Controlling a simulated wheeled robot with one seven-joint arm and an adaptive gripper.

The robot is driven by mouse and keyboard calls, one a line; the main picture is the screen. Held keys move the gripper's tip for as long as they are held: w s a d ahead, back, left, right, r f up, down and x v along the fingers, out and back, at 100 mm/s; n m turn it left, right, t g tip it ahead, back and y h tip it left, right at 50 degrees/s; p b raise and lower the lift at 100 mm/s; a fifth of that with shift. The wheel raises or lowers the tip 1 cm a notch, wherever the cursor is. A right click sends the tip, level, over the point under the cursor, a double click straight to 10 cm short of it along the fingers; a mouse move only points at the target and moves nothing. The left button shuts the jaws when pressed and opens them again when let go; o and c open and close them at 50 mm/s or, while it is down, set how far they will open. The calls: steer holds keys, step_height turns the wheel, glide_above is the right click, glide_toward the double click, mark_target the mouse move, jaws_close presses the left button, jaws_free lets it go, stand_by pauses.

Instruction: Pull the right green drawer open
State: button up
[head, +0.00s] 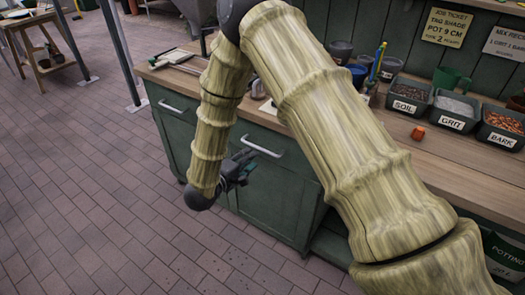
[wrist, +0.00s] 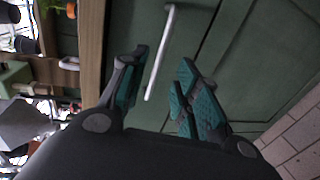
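The right green drawer (head: 290,160) is in the bench front, below the wooden top, and looks shut. Its pale bar handle (head: 262,147) shows just above my gripper (head: 240,168) in the head view. In the wrist view the handle (wrist: 160,52) lies ahead of my gripper (wrist: 160,90), in the gap between the spread fingers. The fingers are open, with teal pads, and hold nothing. I cannot tell how far the handle is from the fingertips. My arm hides part of the bench front in the head view.
Another drawer with a pale handle (head: 175,107) is to the left. Bins of soil (head: 408,98), grit and bark stand on the bench top (head: 450,150), with an orange block (head: 418,133) near them. The brick floor (head: 110,200) in front is clear.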

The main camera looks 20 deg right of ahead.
mark_target(262, 150)
steer(key=x, duration=0.9)
jaws_close()
